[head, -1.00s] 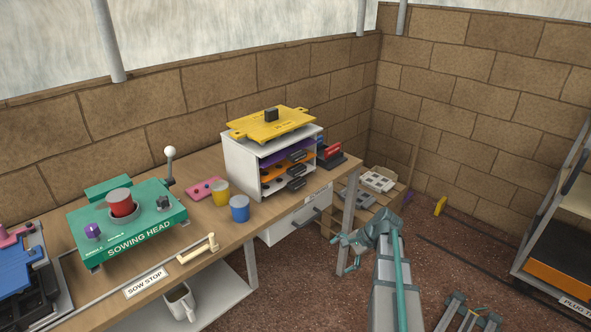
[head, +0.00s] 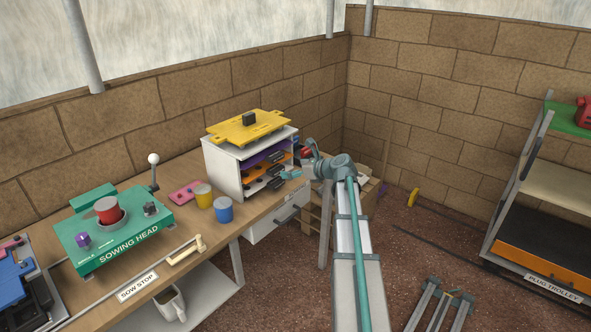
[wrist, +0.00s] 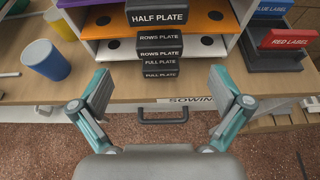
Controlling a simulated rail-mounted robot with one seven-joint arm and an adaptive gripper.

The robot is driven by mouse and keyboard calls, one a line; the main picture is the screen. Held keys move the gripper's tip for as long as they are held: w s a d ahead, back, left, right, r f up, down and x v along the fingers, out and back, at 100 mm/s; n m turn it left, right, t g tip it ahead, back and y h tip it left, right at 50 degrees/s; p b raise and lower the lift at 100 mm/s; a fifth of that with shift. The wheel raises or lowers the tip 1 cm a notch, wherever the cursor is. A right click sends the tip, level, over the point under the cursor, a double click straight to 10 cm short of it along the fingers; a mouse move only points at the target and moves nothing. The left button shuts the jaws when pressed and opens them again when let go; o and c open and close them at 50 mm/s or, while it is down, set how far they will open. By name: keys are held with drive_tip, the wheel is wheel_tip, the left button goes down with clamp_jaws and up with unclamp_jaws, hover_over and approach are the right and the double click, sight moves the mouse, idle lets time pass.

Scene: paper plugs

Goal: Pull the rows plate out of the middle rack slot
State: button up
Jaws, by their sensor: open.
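The rack (head: 223,168) is a white box with three slots on the bench. The rows plate (wrist: 205,26) is orange and sits in the middle slot, with its black handle (wrist: 160,45) labelled ROWS PLATE sticking out. The purple half plate (wrist: 82,3) is above it and the white full plate (wrist: 207,47) below; their handles also project. My gripper (wrist: 160,75) is open and empty in front of the rack, fingers wide to either side of the handle column and apart from it. In the head view my gripper (head: 297,167) is at the rack's right front, partly hiding the handles.
A yellow plate (head: 248,127) lies on top of the rack. A blue cup (wrist: 45,60) stands left of the rack, and red and blue label trays (wrist: 286,40) stand right. A drawer handle (wrist: 170,108) is below the bench edge.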

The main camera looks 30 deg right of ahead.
sight(278, 169)
drive_tip(key=p+x, duration=0.1)
drive_tip(key=x, duration=0.8)
drive_tip(key=shift+w+a+f, duration=0.1)
drive_tip(key=shift+a, duration=0.1)
drive_tip(key=c, duration=1.4)
